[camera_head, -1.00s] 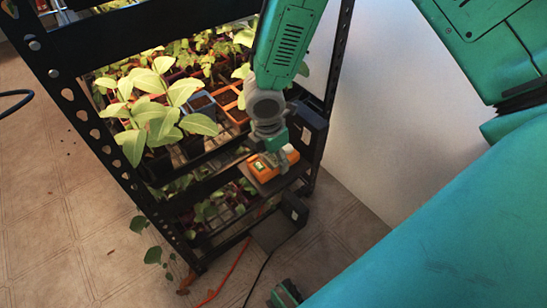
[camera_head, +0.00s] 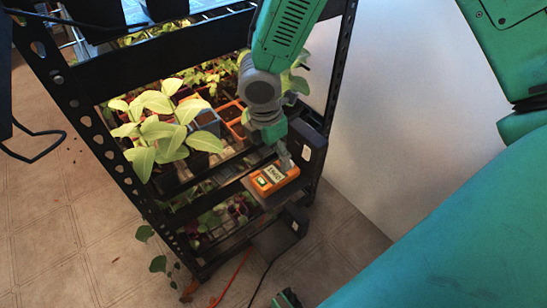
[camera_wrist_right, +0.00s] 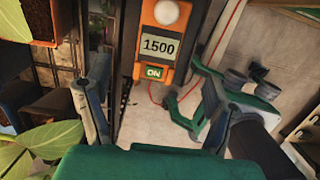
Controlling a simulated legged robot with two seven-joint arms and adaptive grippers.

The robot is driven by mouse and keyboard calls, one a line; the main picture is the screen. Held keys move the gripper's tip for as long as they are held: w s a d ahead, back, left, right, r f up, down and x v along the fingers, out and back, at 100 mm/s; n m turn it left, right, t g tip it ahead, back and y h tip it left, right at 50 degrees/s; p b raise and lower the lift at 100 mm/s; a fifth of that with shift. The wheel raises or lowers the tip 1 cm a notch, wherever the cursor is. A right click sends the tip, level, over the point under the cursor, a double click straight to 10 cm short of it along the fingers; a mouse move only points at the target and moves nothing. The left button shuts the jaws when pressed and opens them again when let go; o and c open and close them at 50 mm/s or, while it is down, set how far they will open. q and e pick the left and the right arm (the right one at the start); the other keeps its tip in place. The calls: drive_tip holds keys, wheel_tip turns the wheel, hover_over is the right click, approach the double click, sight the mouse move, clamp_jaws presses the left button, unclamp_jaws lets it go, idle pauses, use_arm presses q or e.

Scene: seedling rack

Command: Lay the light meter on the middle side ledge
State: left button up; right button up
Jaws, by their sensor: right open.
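The light meter (camera_head: 272,177) is orange with a pale display, and lies face up on a dark side ledge (camera_head: 262,197) at the right end of the rack, at middle height. In the right wrist view the meter (camera_wrist_right: 157,47) shows "1500" and a green "ON" label, beyond my fingers. My right gripper (camera_head: 285,158) is just behind and above the meter in the head view. In the right wrist view its fingers (camera_wrist_right: 152,100) are spread wide, with nothing between them.
The black rack post (camera_head: 341,75) stands close beside my right arm. A dark box (camera_head: 309,145) is behind the meter. A lower ledge (camera_head: 272,240) has another dark box (camera_head: 296,219). Leafy seedlings (camera_head: 165,128) fill the shelf at left. An orange cable (camera_head: 232,277) hangs below.

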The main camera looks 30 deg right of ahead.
drive_tip(key=s+a+f+m, duration=0.1)
drive_tip(key=s, duration=0.1)
drive_tip(key=s+f+m+g+y, duration=0.1)
drive_tip(key=s, duration=0.1)
drive_tip(key=s+a+f+m, duration=0.1)
drive_tip(key=s, duration=0.1)
drive_tip(key=shift+s+a+y+p, duration=0.2)
drive_tip(key=shift+a+y+p, duration=0.1)
drive_tip(key=shift+a+y, duration=0.1)
drive_tip(key=s+a+f+m+y, duration=0.1)
drive_tip(key=s+f+m+y, duration=0.1)
drive_tip(key=s+f+m, duration=0.5)
drive_tip(key=s+d+f+m+t+h, duration=0.1)
drive_tip(key=s+d+f+m+h, duration=0.1)
drive_tip(key=s+d+m, duration=0.4)
drive_tip(key=s+f+m, duration=0.1)
drive_tip(key=s+m, duration=0.1)
drive_tip(key=s, duration=0.1)
drive_tip(key=shift+s+d, duration=0.1)
wheel_tip(320, 180, up, 7)
drive_tip(key=p, duration=0.6)
drive_tip(key=shift+f+p, duration=0.2)
drive_tip(key=shift+p, duration=0.1)
